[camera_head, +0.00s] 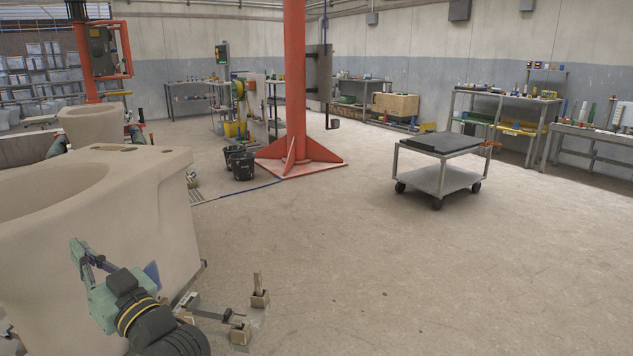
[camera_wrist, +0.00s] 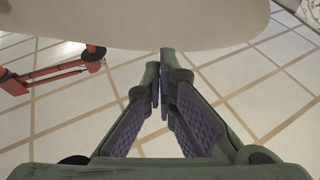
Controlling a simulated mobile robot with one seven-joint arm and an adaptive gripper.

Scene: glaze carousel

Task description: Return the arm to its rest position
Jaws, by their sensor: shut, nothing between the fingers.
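My arm shows at the lower left of the head view, its black wrist and green gripper (camera_head: 78,248) held up in front of a large beige ceramic basin (camera_head: 150,225). The fingers point up and to the left, and overlap the basin's side in the picture. I cannot tell how far they are from it. In the wrist view my gripper (camera_wrist: 160,82) is shut and empty, its two purple-padded fingers together at the tips. The basin's pale underside or side (camera_wrist: 140,22) fills the top of that view, close beyond the fingertips.
A second basin (camera_head: 93,122) stands behind the first. An orange column (camera_head: 296,85) rises mid-room beside black buckets (camera_head: 243,165). A grey cart (camera_head: 440,178) stands right of centre. Small wooden blocks (camera_head: 260,298) sit near my arm.

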